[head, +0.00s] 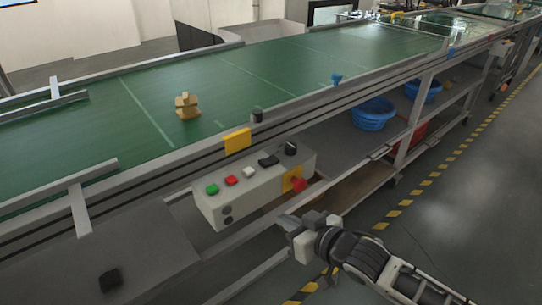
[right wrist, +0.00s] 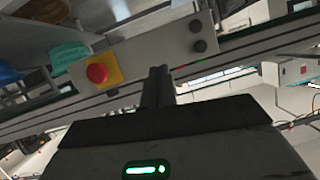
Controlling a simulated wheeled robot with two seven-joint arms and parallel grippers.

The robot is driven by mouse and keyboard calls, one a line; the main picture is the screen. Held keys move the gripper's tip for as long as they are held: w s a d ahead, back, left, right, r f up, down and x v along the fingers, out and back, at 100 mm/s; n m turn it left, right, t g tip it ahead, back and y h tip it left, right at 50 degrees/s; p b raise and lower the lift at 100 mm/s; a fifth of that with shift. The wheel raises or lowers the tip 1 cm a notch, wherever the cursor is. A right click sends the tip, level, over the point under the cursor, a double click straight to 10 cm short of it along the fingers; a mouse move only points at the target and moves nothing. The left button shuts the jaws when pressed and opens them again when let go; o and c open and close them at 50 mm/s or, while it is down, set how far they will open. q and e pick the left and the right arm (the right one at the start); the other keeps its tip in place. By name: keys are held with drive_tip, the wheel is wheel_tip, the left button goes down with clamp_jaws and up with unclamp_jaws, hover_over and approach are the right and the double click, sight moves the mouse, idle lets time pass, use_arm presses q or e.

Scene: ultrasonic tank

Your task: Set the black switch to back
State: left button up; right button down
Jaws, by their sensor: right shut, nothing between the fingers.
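A grey control box (head: 225,205) is mounted on the side of the conveyor. Its sloped top carries a green button (head: 212,189), a red button (head: 231,180), a white button (head: 249,172), a flat black switch (head: 268,160) and a black knob (head: 290,147). I cannot tell which way the black switch is set. My right gripper (head: 288,224) is shut and empty, below and in front of the box, apart from it. In the right wrist view its fingers (right wrist: 158,76) point toward the box's front face (right wrist: 150,48); the black switch does not show there. My left gripper is out of view.
A red emergency button (head: 299,184) on a yellow plate sticks out from the box's right front. Blue baskets (head: 373,114) stand on the lower shelf. The floor at right is clear.

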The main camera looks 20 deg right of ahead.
use_arm(q)
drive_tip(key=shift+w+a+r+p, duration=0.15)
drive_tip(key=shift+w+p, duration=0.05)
drive_tip(key=shift+p, duration=0.1)
use_arm(e)
drive_tip(key=w+d+r, duration=0.2)
drive_tip(key=w+r, duration=0.1)
drive_tip(key=r, duration=0.2)
drive_tip(key=w+d+r+t, duration=0.1)
drive_tip(key=w+d+r, duration=0.2)
drive_tip(key=w+r, duration=0.1)
drive_tip(key=shift+w+d+r, duration=0.25)
drive_tip(key=shift+r, duration=0.55)
hover_over(270, 171)
drive_tip(key=shift+w+d+f+p, duration=0.1)
drive_tip(key=shift+d+f+p, duration=0.15)
drive_tip(key=shift+f, duration=0.3)
drive_tip(key=shift+d+f+p, duration=0.1)
drive_tip(key=shift+f+p, duration=0.1)
drive_tip(key=shift+f, duration=0.35)
drive_tip(key=f, duration=0.2)
drive_tip(key=shift+a+f+m, duration=0.2)
drive_tip(key=shift+f+m, duration=0.1)
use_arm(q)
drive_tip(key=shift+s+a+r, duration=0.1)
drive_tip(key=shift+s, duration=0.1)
use_arm(e)
drive_tip(key=shift+a+f, duration=0.1)
drive_tip(key=shift+f, duration=0.7)
